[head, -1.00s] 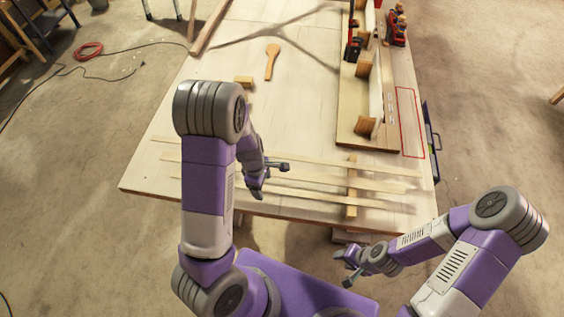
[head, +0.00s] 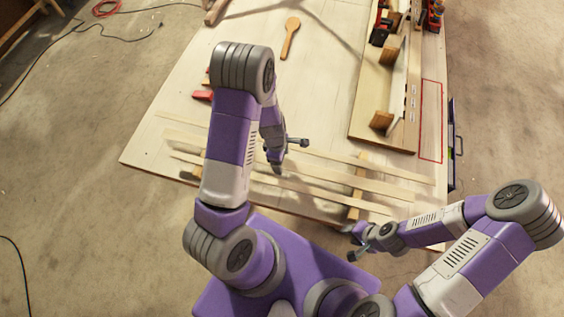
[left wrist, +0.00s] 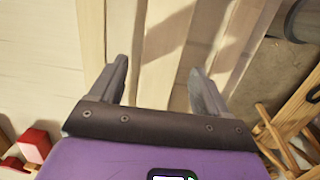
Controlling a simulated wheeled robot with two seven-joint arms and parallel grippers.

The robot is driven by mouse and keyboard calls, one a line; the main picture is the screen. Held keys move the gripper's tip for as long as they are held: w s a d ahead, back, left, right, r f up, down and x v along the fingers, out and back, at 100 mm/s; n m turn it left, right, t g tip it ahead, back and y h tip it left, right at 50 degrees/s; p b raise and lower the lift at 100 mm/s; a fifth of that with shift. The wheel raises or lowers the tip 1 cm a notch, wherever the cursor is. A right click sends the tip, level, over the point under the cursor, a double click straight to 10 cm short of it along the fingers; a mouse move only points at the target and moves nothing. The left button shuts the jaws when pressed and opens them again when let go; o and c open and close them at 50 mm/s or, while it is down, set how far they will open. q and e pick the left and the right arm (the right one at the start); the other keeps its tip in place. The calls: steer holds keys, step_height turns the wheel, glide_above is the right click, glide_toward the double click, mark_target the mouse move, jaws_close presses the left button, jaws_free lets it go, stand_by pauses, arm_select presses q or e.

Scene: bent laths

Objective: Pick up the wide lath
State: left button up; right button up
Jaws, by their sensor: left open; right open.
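Several bent pale laths lie side by side along the table's front. The middle one looks widest, the wide lath (head: 385,189); it also shows in the left wrist view (left wrist: 165,55). A narrower lath (left wrist: 91,30) lies on its far side and another (left wrist: 245,45) on its near side. My left gripper (head: 285,156) is open above the laths. In the left wrist view its fingers (left wrist: 160,82) stand either side of the wide lath, with nothing held; I cannot tell how high they are. My right gripper (head: 355,238) is open and empty by the table's front edge.
A wooden crosspiece (head: 357,190) lies under the laths at the right. A wooden spoon (head: 290,38) lies farther back. A board with blocks (head: 375,120) stands at the right, beside a red outline (head: 431,120). A red thing (head: 203,95) is left of my left arm.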

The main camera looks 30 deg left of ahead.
arm_select(q)
steer(key=shift+f, duration=0.1)
steer(key=shift+c, duration=0.2)
steer(key=c, duration=1.2)
